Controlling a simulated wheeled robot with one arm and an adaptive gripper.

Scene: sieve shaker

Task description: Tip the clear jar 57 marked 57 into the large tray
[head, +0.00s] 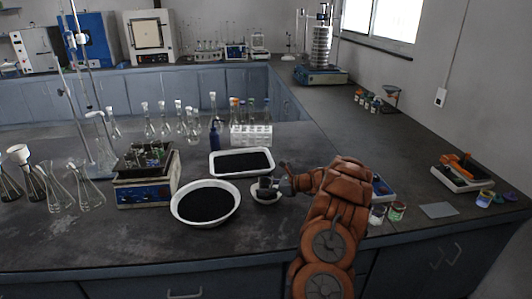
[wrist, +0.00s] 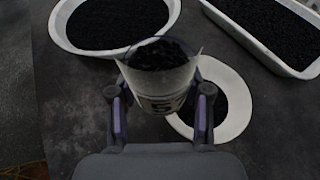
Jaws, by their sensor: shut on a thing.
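The clear jar 57 (wrist: 160,95) has a pale label with dark digits, of which the 5 is clear, and dark grains inside. My gripper (wrist: 160,100) is shut on it, one finger on each side. In the head view the jar (head: 266,182) is small and partly hidden by my gripper (head: 275,185). It is above or beside a small white bowl (wrist: 241,112) and looks about upright. The white rectangular tray (head: 243,175), holding black material, lies behind the jar; it also shows at upper right in the wrist view (wrist: 246,42).
A round white basin (head: 205,224) of black material stands left of the jar. A balance-like device (head: 145,193) stands further left. A test-tube rack (head: 251,136) and a blue bottle (head: 214,138) stand behind the tray. Small jars (head: 397,211) stand right of my arm.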

